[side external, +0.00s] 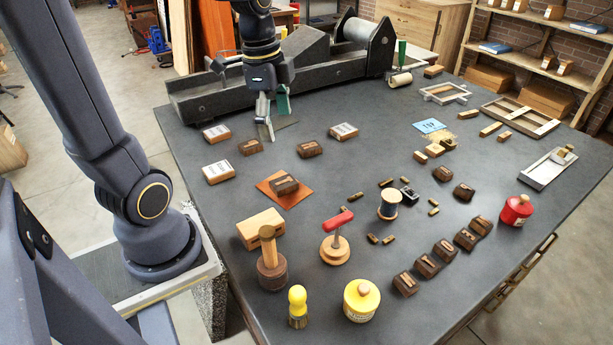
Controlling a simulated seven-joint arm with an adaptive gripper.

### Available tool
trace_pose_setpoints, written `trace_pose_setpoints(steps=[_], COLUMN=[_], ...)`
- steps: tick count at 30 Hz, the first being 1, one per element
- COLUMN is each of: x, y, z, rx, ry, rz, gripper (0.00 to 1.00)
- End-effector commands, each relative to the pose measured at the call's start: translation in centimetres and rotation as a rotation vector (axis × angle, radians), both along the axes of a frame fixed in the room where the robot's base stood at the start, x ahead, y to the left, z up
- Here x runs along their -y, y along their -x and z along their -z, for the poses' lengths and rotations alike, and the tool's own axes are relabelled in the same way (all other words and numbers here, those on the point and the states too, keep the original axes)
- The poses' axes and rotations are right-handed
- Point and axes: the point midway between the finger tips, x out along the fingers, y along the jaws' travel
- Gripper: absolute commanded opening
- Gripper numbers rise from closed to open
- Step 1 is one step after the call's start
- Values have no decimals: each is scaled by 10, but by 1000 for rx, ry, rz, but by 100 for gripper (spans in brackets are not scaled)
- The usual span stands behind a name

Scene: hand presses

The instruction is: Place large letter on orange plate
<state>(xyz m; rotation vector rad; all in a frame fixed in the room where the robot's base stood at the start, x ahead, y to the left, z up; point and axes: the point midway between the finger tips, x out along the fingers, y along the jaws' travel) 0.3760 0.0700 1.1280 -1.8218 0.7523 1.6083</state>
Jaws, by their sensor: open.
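The orange plate (264,185) lies flat on the dark table, left of centre. A dark brown letter block (285,184) rests on it with its pale letter face up. Other dark letter blocks lie behind the plate, one at the left (250,147) and one at the right (310,149). I cannot tell for sure which block is the large letter. My gripper (274,119) points down behind the plate, above the table and near the left rear block. Its fingers are apart, with nothing visible between them.
White-topped blocks (218,172) lie around the plate. A long dark press (285,73) spans the back. More dark letter blocks (445,250) line the front right.

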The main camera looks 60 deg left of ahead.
Motion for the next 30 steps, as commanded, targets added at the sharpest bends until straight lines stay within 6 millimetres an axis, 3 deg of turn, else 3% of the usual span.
trace_pose_setpoints(steps=[1,6,12,30], x=[16,50,67,70], y=[10,41,62,65], z=[-12,-33,-40,-40], rx=[55,233,334,346], ry=[-21,43,188,223], rz=[-104,-499,-758,-816], gripper=[87,87,87,87])
